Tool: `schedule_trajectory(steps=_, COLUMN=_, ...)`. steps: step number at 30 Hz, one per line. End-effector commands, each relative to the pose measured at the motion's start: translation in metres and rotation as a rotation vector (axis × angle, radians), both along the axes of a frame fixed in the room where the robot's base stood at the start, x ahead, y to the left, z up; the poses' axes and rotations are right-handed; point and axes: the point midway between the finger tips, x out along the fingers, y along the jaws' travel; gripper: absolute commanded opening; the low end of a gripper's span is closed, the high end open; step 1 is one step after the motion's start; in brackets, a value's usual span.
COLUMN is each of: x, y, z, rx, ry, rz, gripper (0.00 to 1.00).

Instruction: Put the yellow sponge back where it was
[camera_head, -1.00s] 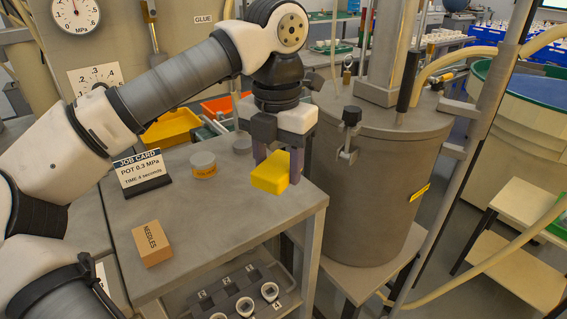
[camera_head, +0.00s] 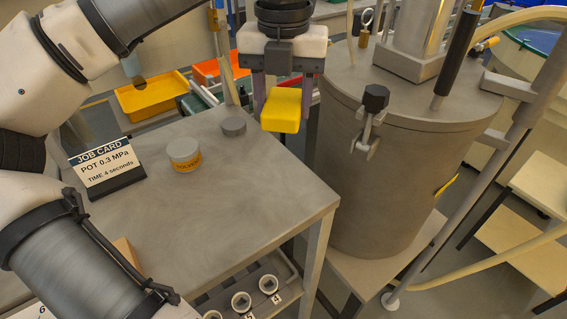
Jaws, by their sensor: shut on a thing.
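The yellow sponge (camera_head: 281,110) is a small yellow block. My gripper (camera_head: 284,100) points down with its two purple-grey fingers on either side of the sponge, shut on it. The sponge appears held above the far right part of the grey table (camera_head: 230,190), near its right edge. I cannot tell the exact height of the gap under it.
A grey pressure pot (camera_head: 400,170) with a clamp (camera_head: 370,125) stands close to the right. A labelled tub (camera_head: 184,155), a grey lid (camera_head: 233,126) and a job card (camera_head: 106,168) stand on the table. The table's middle is clear. Numbered sockets (camera_head: 241,302) sit below the front edge.

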Motion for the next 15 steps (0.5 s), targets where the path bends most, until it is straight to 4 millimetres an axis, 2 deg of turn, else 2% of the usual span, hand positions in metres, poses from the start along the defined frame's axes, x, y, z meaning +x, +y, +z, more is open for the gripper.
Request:
schedule_trajectory(steps=1, x=-0.001, y=0.0, z=-0.016, rx=0.001, ry=0.004, rz=-0.001, gripper=0.28)
schedule_trajectory(steps=6, x=-0.001, y=0.0, z=-0.059, rx=-0.001, ry=0.003, rz=-0.003, gripper=0.28)
schedule_trajectory(steps=10, x=0.0, y=0.0, z=-0.082, rx=0.0, ry=0.001, rz=-0.002, gripper=0.28)
schedule_trajectory(steps=15, x=0.0, y=0.0, z=-0.093, rx=-0.001, ry=-0.001, rz=-0.001, gripper=0.28)
